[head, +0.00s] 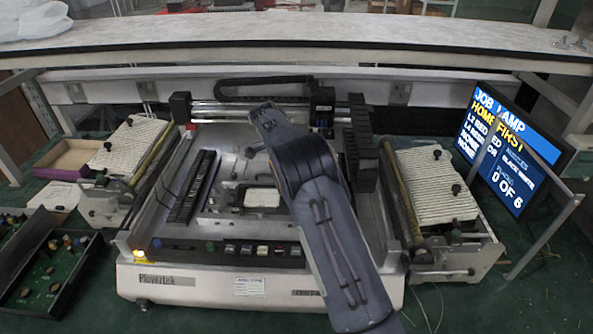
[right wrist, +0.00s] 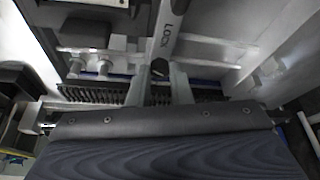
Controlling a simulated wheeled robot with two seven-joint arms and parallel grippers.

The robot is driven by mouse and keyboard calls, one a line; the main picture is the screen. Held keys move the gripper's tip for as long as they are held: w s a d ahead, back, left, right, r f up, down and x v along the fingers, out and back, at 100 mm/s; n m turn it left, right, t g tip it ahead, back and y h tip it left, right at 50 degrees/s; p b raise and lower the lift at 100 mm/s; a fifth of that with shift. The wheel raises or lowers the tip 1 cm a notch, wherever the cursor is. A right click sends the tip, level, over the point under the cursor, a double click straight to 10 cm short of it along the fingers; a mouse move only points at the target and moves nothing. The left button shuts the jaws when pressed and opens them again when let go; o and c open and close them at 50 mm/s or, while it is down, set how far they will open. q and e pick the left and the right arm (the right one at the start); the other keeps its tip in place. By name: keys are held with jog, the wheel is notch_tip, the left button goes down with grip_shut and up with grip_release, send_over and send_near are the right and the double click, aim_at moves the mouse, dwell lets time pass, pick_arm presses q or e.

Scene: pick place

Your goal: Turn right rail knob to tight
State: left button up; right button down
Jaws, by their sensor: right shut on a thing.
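In the right wrist view, a small dark knob (right wrist: 160,68) sits between the two pale fingers of my right gripper (right wrist: 160,80), which is shut on it. A light metal strip with partly legible lettering that looks like LOCK (right wrist: 168,28) runs up from the knob. How far the knob is turned cannot be told. In the head view, my right forearm lies over the middle of the machine (head: 190,284), hiding the right rail knob and my right fingertips. My left gripper is not in view.
A ridged tray (head: 430,180) stands on the machine's right and a similar one (head: 130,145) on its left. A screen (head: 515,150) reads "0 OF 6" at the right. An open dark box of parts (head: 50,260) lies at the lower left. A shelf (head: 300,30) spans above.

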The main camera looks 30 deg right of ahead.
dwell(0.4)
jog(key=c, duration=1.3)
grip_release()
jog(key=shift+r, duration=0.1)
jog(key=v, duration=0.7)
jog(key=shift+w+a+r+b, duration=0.1)
jog(key=shift+a+r+b, duration=0.15)
jog(key=shift+b, duration=0.1)
